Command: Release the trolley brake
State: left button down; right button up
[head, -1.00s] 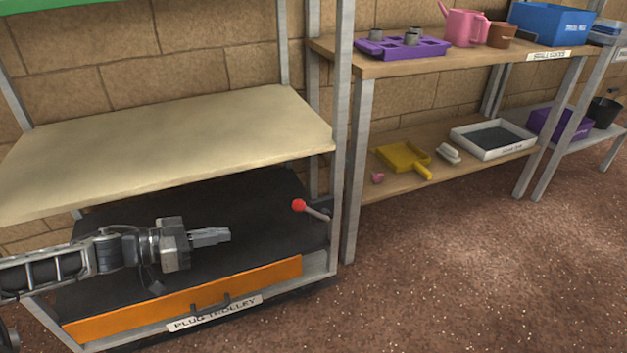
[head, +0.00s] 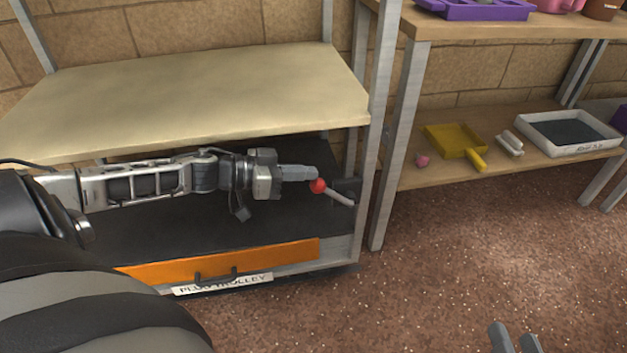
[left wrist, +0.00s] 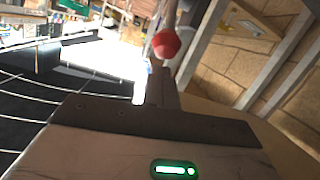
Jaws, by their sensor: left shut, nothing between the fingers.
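The brake lever is a grey rod with a red ball knob (head: 318,186), mounted at the right side of the plug trolley (head: 220,255). The knob also shows just beyond the fingertips in the left wrist view (left wrist: 166,44). My left gripper (head: 312,174) is shut and empty, with its fingertips right at the knob, on its left and upper side. I cannot tell whether they touch it. My right gripper (head: 516,340) is at the bottom edge of the head view, with its two fingers apart and nothing seen between them.
A beige shelf (head: 200,100) lies over my left arm, and a grey post (head: 378,130) stands right of the lever. The trolley's front has an orange panel (head: 270,252) with a dark handle. A neighbouring wooden rack (head: 440,180) holds a yellow dustpan (head: 455,140). The floor at right is clear.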

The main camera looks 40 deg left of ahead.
pick_arm(q)
jog(key=shift+b+x, duration=0.3)
jog(key=shift+x, duration=0.8)
pick_arm(e)
jog(key=shift+a+r, duration=0.15)
jog(key=shift+r, duration=0.05)
pick_arm(q)
jog(key=shift+f, duration=0.1)
